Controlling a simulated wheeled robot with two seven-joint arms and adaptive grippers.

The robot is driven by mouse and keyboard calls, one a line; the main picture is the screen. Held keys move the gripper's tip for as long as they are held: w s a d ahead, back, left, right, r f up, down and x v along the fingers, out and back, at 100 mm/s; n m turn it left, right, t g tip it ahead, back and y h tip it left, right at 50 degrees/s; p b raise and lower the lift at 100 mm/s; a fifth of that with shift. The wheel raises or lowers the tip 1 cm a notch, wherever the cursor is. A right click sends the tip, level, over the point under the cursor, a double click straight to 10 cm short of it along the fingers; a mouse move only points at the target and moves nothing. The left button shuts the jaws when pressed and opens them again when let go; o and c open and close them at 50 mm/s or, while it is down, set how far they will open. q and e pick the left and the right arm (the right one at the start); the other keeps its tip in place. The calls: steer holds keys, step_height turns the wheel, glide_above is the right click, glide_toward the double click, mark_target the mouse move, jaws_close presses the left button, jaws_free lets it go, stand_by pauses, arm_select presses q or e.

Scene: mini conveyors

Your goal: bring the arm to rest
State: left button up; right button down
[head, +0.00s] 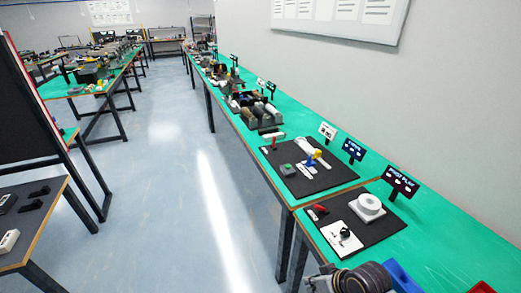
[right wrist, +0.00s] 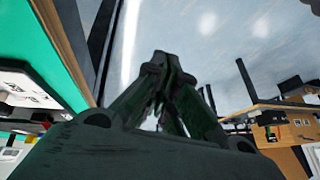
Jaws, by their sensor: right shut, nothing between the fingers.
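My right gripper (right wrist: 162,65) fills the middle of the right wrist view. Its two dark fingers meet at the tips, and nothing is held between them. The fingers are over the blue-grey floor, apart from the green bench top at the left of that view. In the head view I cannot make out the right fingertips clearly. My left gripper is in neither view.
In the head view a long green bench (head: 450,240) runs along the right wall. A dark table (head: 35,222) stands left. The floor (head: 180,215) between is clear.

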steer(key=shift+s+d+m+h, duration=1.1)
steer(key=shift+s+d+h, duration=0.8)
steer(key=shift+s+d, duration=1.25)
step_height(320, 180, down, 32)
steer(key=s+g, duration=0.1)
steer(key=g, duration=0.1)
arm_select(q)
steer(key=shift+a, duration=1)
arm_select(e)
steer(key=s+d+f, duration=0.2)
steer(key=s+f, duration=0.8)
steer(key=s, duration=0.1)
steer(key=s+d+f+g, duration=0.1)
steer(key=s+d+f, duration=0.2)
steer(key=s+f, duration=0.7)
steer(key=shift+s+d+f, duration=0.2)
steer(key=shift+s+d, duration=0.05)
steer(key=shift+s, duration=0.65)
